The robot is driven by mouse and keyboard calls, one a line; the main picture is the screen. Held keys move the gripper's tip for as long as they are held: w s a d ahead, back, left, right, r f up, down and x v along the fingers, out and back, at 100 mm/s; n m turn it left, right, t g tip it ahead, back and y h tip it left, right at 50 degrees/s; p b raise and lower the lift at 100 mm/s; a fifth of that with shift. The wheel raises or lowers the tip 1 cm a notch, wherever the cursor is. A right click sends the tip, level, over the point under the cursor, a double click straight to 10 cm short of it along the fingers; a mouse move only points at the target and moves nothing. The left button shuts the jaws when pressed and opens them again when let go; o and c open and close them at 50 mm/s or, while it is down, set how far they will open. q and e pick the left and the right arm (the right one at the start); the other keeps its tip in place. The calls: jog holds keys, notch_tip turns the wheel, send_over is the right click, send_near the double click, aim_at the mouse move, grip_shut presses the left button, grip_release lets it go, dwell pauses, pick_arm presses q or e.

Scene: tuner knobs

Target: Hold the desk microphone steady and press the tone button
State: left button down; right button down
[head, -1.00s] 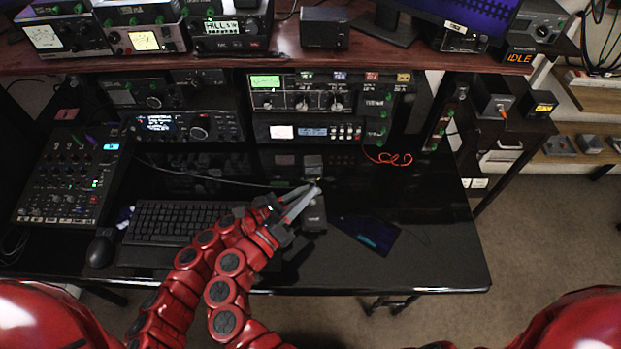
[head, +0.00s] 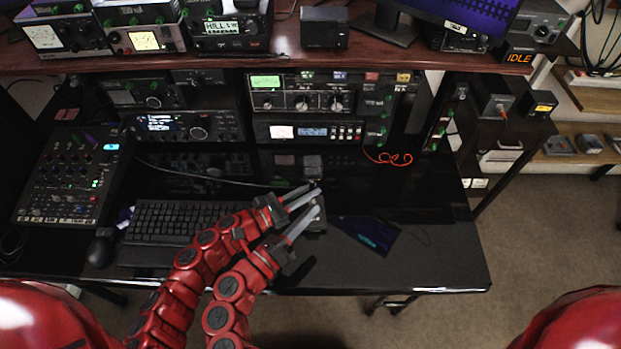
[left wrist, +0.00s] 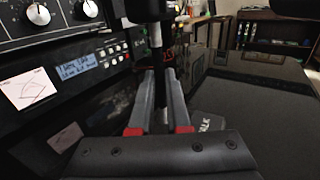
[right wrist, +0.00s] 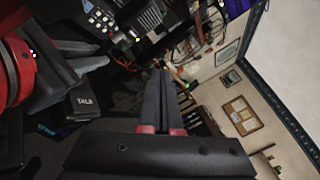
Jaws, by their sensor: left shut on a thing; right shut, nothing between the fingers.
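The desk microphone is a dark upright piece. Its head (head: 313,163) shows beyond the fingertips in the head view, and its base (head: 319,225) is partly hidden by my right gripper. My left gripper (head: 304,194) is shut on the microphone's thin stem (left wrist: 157,62), which stands between its fingers in the left wrist view. The base, marked TALK, shows there (left wrist: 208,122) and in the right wrist view (right wrist: 84,103). My right gripper (head: 304,222) is shut and empty, on the near side of the left one, over or beside the base. I cannot make out the tone button.
A keyboard (head: 180,220) and a mouse (head: 101,250) lie left, with a mixer (head: 70,175) beyond. Radio racks (head: 325,95) stand behind. A dark blue-marked mat (head: 370,238) lies right of the microphone. The glossy desk (head: 440,255) is clear at the right.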

pick_arm(q)
jog(key=c, duration=0.8)
grip_release()
